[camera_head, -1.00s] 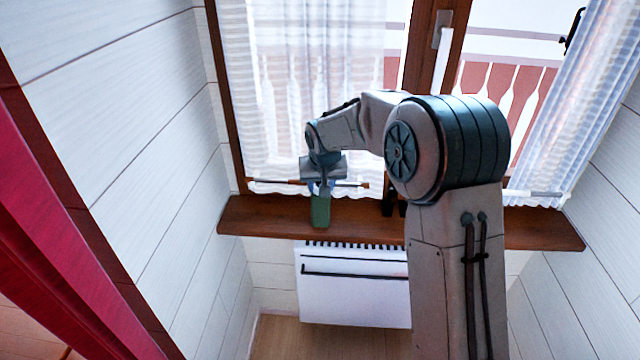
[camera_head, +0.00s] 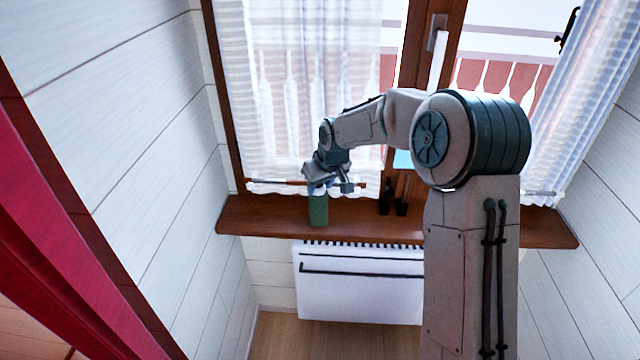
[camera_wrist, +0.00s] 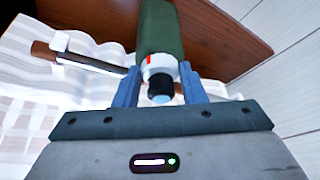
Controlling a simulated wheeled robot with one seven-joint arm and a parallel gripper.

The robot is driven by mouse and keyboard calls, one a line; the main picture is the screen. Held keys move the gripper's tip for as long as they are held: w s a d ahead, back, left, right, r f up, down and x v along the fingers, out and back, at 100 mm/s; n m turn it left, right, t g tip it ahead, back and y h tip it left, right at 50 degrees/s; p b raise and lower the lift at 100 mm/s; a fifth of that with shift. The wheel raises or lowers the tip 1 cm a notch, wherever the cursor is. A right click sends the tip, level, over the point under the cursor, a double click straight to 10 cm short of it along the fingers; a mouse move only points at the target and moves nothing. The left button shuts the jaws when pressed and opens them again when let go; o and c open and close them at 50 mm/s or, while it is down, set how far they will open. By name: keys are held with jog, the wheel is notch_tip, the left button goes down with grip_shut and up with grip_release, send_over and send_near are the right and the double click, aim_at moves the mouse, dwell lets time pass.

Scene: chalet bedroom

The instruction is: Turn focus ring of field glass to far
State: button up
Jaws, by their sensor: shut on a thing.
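The field glass is a green cylinder (camera_head: 318,210) standing upright on the wooden windowsill in the head view. In the wrist view its green body (camera_wrist: 160,32) ends in a white ring (camera_wrist: 161,65) with a small red mark, then a black eyepiece (camera_wrist: 161,87) with a pale blue lens. My gripper (camera_head: 319,189) is at the top of the field glass, with its blue fingers on either side. In the wrist view my gripper (camera_wrist: 159,75) is shut on the white ring end. The finger contact is partly hidden, and I cannot read any ring marking.
The brown windowsill (camera_head: 270,216) runs under the window, with white curtains (camera_head: 300,90) close behind my gripper. Two small dark objects (camera_head: 385,203) stand on the sill to the right. A curtain rod (camera_wrist: 85,60) passes near the fingers. A white radiator (camera_head: 360,285) is below.

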jog(key=o, duration=1)
jog(key=v, duration=1.4)
